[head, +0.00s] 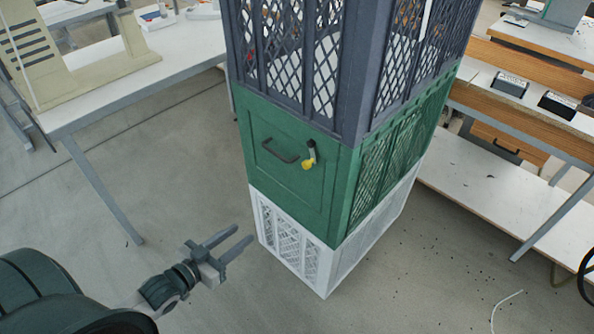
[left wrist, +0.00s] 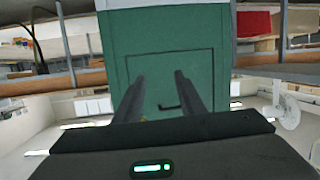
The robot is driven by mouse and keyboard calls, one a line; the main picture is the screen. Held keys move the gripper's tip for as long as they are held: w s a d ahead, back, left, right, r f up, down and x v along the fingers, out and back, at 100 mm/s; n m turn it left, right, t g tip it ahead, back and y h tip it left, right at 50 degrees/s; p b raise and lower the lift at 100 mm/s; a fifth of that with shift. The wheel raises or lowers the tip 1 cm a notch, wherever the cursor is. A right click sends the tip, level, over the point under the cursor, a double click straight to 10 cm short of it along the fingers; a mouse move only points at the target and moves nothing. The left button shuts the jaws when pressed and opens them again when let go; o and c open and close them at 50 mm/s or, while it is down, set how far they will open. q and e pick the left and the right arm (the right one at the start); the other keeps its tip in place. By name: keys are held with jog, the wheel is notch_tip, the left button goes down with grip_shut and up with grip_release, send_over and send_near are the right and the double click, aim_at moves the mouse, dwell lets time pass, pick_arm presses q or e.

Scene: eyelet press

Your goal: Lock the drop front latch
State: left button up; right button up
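The drop front (head: 293,175) is a green panel on the middle crate of a stack, and it looks closed. A dark handle (head: 280,151) sits on it. The latch (head: 309,156) is to the right of the handle, with a dark upper part and a yellow knob at its lower end. My left gripper (head: 233,239) is open and empty, in front of the stack, lower and to the left of the latch. In the left wrist view the green front (left wrist: 165,75) lies ahead between the two fingers; the latch cannot be made out there. My right gripper is not in view.
A dark grey crate (head: 350,105) is above the green one and a white crate (head: 290,245) below. White-topped tables stand at the left (head: 190,42) and right (head: 545,110). The floor in front of the stack is clear.

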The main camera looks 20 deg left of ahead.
aim_at(304, 166)
pick_arm(q)
jog(key=d+r+t+h, duration=0.1)
jog(key=d+r+h, duration=0.1)
jog(key=r, duration=0.5)
jog(key=d+r+m+h, duration=0.1)
jog(key=r+h, duration=0.1)
jog(key=r, duration=0.6)
jog(key=shift+s+d+r+m+t, duration=0.2)
jog(key=shift+s+d+m+t, duration=0.1)
jog(key=shift+d+t, duration=0.1)
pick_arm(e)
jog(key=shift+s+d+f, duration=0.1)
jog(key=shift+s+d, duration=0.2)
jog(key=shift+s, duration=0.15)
pick_arm(q)
jog(key=shift+w, duration=0.15)
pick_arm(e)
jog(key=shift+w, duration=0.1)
